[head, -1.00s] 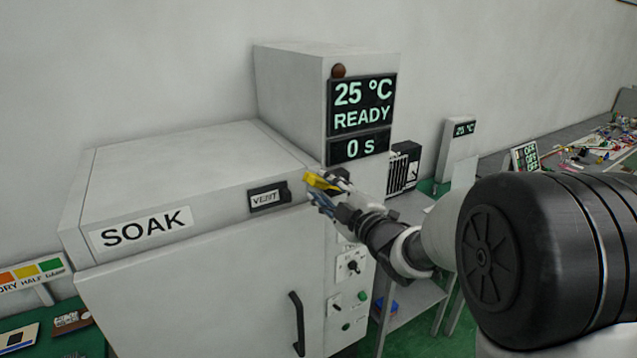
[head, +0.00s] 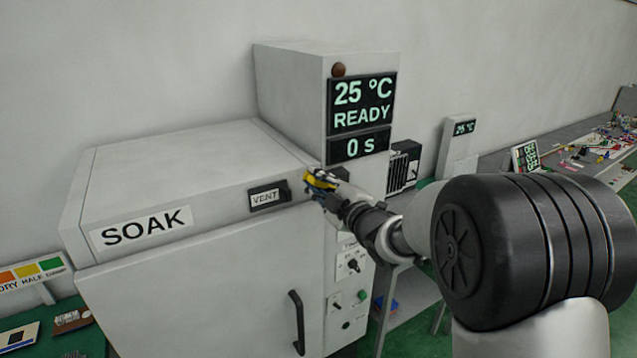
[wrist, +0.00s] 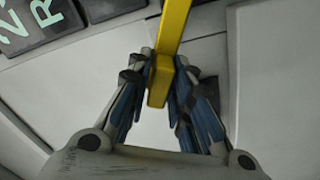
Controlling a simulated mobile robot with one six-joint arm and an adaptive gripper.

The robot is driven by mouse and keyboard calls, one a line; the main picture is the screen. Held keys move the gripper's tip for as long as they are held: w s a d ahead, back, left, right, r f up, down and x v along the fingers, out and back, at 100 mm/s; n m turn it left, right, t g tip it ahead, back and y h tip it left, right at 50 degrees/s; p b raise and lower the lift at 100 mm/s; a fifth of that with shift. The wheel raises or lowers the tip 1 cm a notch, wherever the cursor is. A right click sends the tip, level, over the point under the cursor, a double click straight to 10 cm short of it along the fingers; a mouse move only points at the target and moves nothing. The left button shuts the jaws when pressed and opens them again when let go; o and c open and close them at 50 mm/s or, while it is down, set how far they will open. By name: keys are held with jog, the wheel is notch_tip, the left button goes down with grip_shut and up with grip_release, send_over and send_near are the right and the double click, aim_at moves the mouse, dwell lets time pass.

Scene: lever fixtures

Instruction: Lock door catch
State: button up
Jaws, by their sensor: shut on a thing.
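The yellow door catch lever (head: 318,180) is at the upper right corner of the grey SOAK oven (head: 190,260), beside the VENT label. It also shows in the wrist view (wrist: 172,35) as a yellow bar running up from between the fingers. My gripper (head: 322,190) is at the lever, its blue-padded fingers on both sides of the bar. In the wrist view my gripper (wrist: 161,85) is shut on the lever's end. The lever's pivot is hidden.
The oven door has a black handle (head: 297,322). A control column with a display (head: 361,105) reading 25 °C, READY and 0 s rises behind the lever. Knobs (head: 353,265) sit below my gripper. A cluttered bench (head: 590,150) stands at the far right.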

grip_shut()
jog(key=shift+f, duration=0.1)
